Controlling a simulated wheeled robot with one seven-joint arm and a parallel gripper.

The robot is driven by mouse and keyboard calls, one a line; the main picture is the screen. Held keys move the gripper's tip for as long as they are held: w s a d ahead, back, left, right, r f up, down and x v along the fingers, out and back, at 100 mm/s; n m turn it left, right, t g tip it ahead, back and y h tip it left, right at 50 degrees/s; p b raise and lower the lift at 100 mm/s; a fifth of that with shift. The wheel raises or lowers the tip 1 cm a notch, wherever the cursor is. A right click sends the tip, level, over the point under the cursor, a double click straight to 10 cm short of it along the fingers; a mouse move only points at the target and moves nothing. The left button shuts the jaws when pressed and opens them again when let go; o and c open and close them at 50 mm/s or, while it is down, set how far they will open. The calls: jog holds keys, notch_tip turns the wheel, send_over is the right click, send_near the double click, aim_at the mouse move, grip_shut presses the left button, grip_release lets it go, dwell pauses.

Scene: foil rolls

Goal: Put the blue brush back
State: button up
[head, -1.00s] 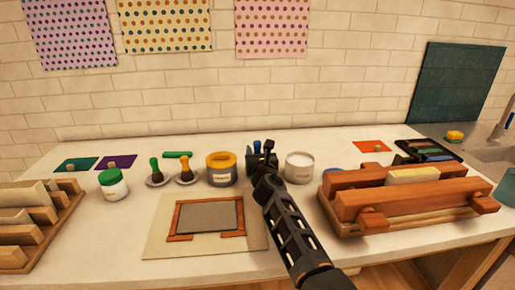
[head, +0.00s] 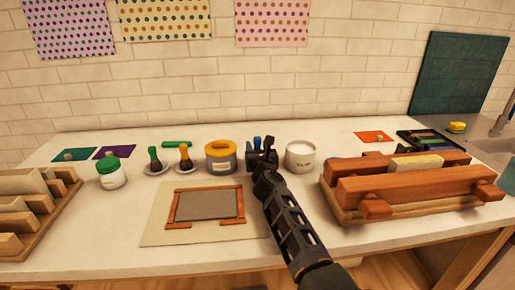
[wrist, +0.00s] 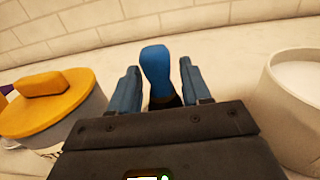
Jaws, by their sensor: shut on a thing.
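The blue brush (wrist: 156,72) stands upright between the two fingers of my gripper (wrist: 160,90) in the wrist view. Its rounded blue handle top shows, with a dark part below; its lower end is hidden by the gripper body. In the head view the blue handle (head: 257,141) shows at my gripper (head: 263,153), between the yellow-lidded jar and the white pot. My gripper is shut on the brush. Whatever lies directly under the brush is hidden. A green brush (head: 154,157) and a yellow brush (head: 185,155) stand on small saucers to the left.
A yellow-lidded jar (head: 221,160) is close on the left, a white pot (head: 300,157) close on the right. A framed screen (head: 209,204) lies in front. A wooden press (head: 415,190) stands right, a wooden rack (head: 36,215) left. A green-lidded jar (head: 111,174) is further left.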

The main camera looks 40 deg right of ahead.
aim_at(258, 138)
jog(key=shift+f+b, duration=0.55)
jog(key=shift+f, duration=0.05)
dwell(0.6)
jog(key=o, duration=1.6)
jog(key=shift+c, duration=0.2)
jog(key=shift+r, duration=0.1)
jog(key=shift+r+p, duration=2.7)
jog(key=shift+r, duration=0.35)
jog(key=shift+d+r, duration=0.15)
jog(key=shift+r, duration=0.25)
jog(key=shift+r+b, duration=0.4)
jog(key=shift+r, duration=0.55)
jog(key=shift+s+a, duration=0.1)
jog(key=shift+a, duration=0.1)
